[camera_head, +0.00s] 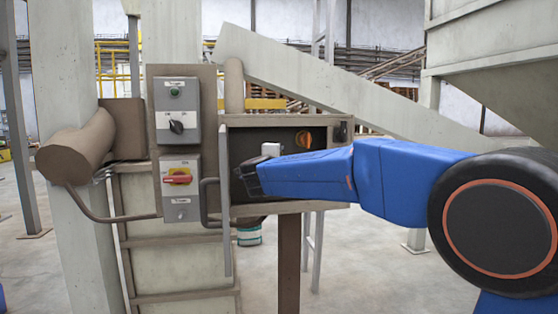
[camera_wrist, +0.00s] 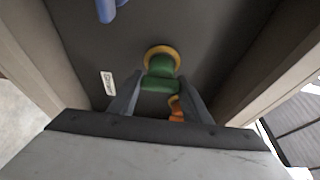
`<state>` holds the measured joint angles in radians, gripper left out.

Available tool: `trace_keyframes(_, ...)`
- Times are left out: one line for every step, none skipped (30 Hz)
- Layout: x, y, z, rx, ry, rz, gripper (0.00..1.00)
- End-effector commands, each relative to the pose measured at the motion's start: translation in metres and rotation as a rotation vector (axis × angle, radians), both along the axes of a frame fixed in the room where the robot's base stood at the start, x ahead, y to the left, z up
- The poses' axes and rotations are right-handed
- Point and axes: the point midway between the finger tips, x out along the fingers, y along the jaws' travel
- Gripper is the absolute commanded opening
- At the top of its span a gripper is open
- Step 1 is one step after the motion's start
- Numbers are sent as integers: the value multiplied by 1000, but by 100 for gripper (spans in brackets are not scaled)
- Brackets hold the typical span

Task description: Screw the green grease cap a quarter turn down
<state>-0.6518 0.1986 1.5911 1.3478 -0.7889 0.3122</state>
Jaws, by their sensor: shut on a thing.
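The green grease cap (camera_wrist: 160,70) shows in the wrist view, with a yellow ring behind it, on the dark back wall of an open box. My gripper (camera_wrist: 160,90) has one finger on each side of the cap and is shut on it. In the head view my gripper (camera_head: 247,178) reaches into the open box (camera_head: 285,121) from the right. There the cap is hidden.
An orange part (camera_wrist: 175,107) sits close to the cap between my fingers. A blue part (camera_wrist: 106,9) and a white label (camera_wrist: 108,83) are on the same wall. The box's side walls stand close around. Left of it are two grey switch boxes, one with a red and yellow knob (camera_head: 178,176).

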Motion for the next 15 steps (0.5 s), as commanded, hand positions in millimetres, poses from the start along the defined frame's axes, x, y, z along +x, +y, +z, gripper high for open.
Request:
trace_keyframes(0, -1, -2, -1, 2, -2, 21)
trace_keyframes(0, -1, -2, -1, 2, -2, 21)
trace_keyframes(0, -1, -2, -1, 2, -2, 53)
trace_keyframes(0, -1, -2, -1, 2, -2, 60)
trace_keyframes(0, -1, -2, -1, 2, -2, 62)
trace_keyframes(0, -1, -2, -1, 2, -2, 62)
trace_keyframes(0, -1, -1, -1, 2, -1, 62)
trace_keyframes(0, -1, -1, -1, 1, -1, 62)
trace_keyframes(0, -1, -1, -1, 1, -1, 62)
trace_keyframes(0, 0, -1, -1, 1, -1, 62)
trace_keyframes(0, 0, -1, -1, 1, -1, 62)
trace_keyframes(0, 0, -1, -1, 1, -1, 62)
trace_keyframes(0, 0, -1, -3, 0, -1, 62)
trace_keyframes(0, 0, -1, -6, 0, -1, 62)
trace_keyframes(0, 0, -1, -13, -3, -1, 62)
